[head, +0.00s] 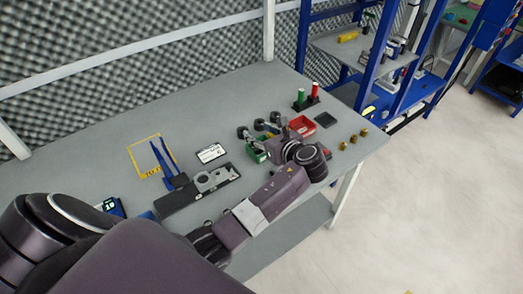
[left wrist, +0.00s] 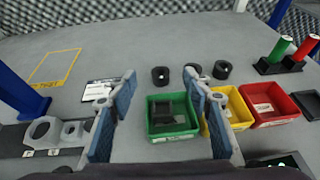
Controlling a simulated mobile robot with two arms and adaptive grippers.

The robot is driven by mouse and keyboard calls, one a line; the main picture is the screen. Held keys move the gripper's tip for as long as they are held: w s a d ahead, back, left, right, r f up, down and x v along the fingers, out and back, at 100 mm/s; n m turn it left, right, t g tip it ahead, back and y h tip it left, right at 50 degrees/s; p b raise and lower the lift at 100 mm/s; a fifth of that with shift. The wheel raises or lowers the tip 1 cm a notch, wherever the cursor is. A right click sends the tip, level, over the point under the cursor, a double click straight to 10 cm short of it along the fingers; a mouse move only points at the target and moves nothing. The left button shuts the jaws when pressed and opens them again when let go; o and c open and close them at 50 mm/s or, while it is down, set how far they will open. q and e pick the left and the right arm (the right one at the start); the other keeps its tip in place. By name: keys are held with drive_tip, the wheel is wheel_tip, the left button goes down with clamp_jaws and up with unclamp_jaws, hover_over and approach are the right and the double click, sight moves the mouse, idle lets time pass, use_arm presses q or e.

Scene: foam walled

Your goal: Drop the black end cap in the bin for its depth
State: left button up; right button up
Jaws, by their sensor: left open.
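My left gripper (head: 261,136) is open above the small bins, and its two blue-grey fingers also show in the left wrist view (left wrist: 160,88). A green bin (left wrist: 172,132) lies between and beyond the fingers, and a dark object (left wrist: 165,108) is inside it, perhaps the black end cap. A yellow bin (left wrist: 238,106) is partly hidden by the right finger. A red bin (left wrist: 268,117) stands to its right. Black round pieces (left wrist: 160,75), (left wrist: 221,70) stand behind the bins, with another between them. My right gripper is not in view.
Green and red cylinders (head: 306,95) stand behind; brass pieces (head: 353,139) sit near the right edge. The back left table is mostly clear.

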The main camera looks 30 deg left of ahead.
use_arm(q)
drive_tip(key=v, duration=1.1)
drive_tip(key=shift+d, duration=0.15)
drive_tip(key=shift+s, duration=0.15)
